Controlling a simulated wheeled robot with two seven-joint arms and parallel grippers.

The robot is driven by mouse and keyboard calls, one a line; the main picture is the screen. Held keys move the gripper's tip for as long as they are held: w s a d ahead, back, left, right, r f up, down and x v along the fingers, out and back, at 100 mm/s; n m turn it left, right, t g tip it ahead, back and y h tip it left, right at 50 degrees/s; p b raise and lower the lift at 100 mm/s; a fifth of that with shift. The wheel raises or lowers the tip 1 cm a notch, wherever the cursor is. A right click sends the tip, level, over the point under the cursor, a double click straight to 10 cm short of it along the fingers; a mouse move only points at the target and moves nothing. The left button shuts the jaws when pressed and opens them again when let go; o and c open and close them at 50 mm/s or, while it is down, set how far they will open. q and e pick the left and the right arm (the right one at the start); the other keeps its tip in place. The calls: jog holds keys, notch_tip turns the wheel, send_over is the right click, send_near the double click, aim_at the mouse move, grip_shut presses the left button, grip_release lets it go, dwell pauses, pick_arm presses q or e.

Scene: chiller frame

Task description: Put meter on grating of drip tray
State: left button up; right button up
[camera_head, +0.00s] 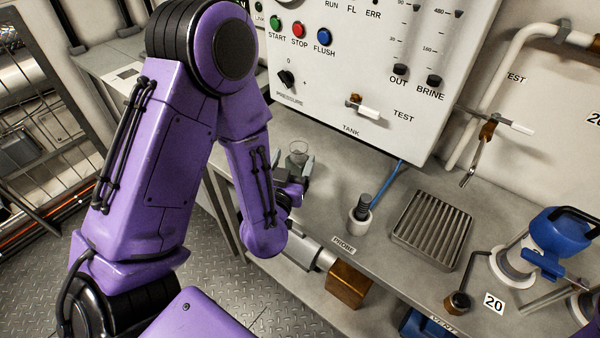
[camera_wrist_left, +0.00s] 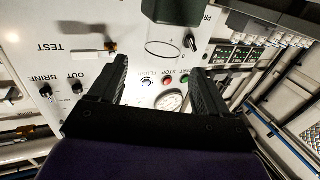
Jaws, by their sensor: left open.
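A clear glass cylinder (camera_head: 297,153) stands on the counter by my left gripper (camera_head: 294,173). It also shows in the left wrist view (camera_wrist_left: 165,42), beyond the fingertips, with a black part (camera_wrist_left: 178,12) against its upper end in that picture. I cannot tell for sure whether this is the meter. My left gripper (camera_wrist_left: 160,68) is open, and nothing is clamped between its fingers. The drip tray (camera_head: 394,236) lies on the counter to the right, and its slatted grating (camera_head: 433,228) is bare. My right gripper is not in view.
A dark-topped probe in a white holder (camera_head: 359,224) stands between my left gripper and the tray. A blue-topped valve (camera_head: 556,237) is right of the tray. The control panel (camera_head: 340,60) rises behind the counter. A brown block (camera_head: 347,284) sits below the counter's front edge.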

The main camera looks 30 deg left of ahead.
aim_at(296, 151)
pick_arm(q)
jog(key=p+x, duration=0.2)
jog(key=x, duration=0.3)
jog(key=shift+w+a, duration=0.15)
jog(key=shift+a, duration=0.05)
jog(key=shift+w+a+f, duration=0.1)
jog(key=shift+w+a, duration=0.15)
jog(key=shift+w, duration=0.2)
jog(key=shift+d, duration=0.1)
jog(key=shift+c, duration=0.2)
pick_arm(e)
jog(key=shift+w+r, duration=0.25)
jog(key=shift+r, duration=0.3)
pick_arm(q)
jog(key=c, duration=0.6)
grip_shut()
